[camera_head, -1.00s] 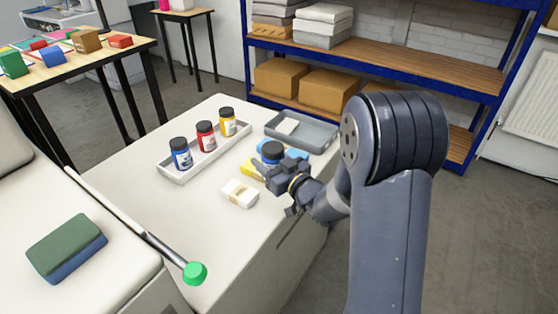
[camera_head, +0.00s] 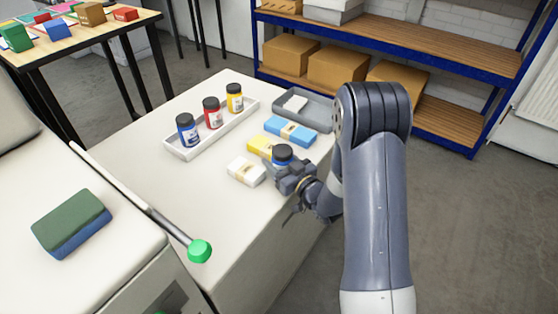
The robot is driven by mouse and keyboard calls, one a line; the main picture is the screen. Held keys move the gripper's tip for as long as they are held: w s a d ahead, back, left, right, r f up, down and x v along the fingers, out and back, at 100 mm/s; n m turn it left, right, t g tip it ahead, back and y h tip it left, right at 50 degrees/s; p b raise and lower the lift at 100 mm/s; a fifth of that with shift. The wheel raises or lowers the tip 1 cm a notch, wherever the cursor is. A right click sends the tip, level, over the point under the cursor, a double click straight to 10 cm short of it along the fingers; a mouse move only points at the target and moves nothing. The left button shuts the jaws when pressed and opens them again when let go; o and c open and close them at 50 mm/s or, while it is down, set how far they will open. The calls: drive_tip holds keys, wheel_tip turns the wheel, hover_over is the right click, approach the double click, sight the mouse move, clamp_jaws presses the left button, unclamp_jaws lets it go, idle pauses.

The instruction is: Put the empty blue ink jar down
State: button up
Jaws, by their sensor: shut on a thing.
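My gripper (camera_head: 284,170) is shut on a jar with a black lid and a blue band (camera_head: 281,156), the blue ink jar. The jar is upright at the right part of the white table (camera_head: 202,229), beside a yellow pack (camera_head: 260,146) and in front of a blue pack (camera_head: 291,131). The fingers hide its lower part, so I cannot tell whether it touches the tabletop or whether it is empty. Another blue jar (camera_head: 187,131), a red jar (camera_head: 212,114) and a yellow jar (camera_head: 235,98) stand in a white tray (camera_head: 218,127).
A white pack (camera_head: 246,171) lies left of my gripper. A grey tray (camera_head: 318,113) with a pale block (camera_head: 295,103) is at the back right. A rod with a green end (camera_head: 199,251) is at the front left.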

drive_tip(key=shift+f, duration=0.25)
drive_tip(key=o, duration=1)
drive_tip(key=shift+r, duration=0.1)
